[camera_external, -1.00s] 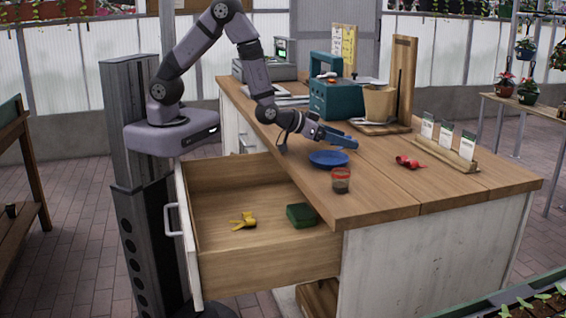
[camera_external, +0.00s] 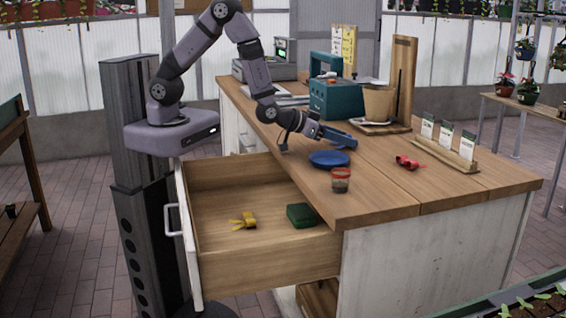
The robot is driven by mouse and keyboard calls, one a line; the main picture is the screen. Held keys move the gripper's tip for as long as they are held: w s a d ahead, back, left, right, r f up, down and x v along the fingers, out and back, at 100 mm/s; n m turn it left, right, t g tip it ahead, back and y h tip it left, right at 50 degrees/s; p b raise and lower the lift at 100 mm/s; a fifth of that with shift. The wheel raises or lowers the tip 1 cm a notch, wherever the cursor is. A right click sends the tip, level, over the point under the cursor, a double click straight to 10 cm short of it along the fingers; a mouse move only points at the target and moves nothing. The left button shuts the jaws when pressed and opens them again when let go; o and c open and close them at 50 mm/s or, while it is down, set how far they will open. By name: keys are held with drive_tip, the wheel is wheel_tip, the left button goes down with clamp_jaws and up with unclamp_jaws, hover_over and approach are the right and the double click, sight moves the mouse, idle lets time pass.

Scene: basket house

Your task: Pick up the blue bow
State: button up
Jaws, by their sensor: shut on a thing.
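My gripper (camera_external: 340,139) is low over the counter, at the far edge of a round dark-blue dish (camera_external: 329,159). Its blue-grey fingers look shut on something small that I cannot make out. I cannot tell whether the fingers touch the dish. No blue bow stands out clearly from the blue-grey fingers. A red bow-like thing (camera_external: 408,162) lies on the counter to the right, apart from my gripper. A yellow bow-like thing (camera_external: 243,220) lies in the open drawer.
The drawer (camera_external: 268,260) is pulled out and also holds a dark green box (camera_external: 302,215). A small red-rimmed jar (camera_external: 341,181) stands near the counter's front edge. A teal machine (camera_external: 335,101), a pot (camera_external: 379,103) and a card rack (camera_external: 446,152) stand behind and right.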

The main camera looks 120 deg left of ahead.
wheel_tip(320, 180, up, 10)
idle(0.6)
drive_tip(key=shift+f, duration=0.15)
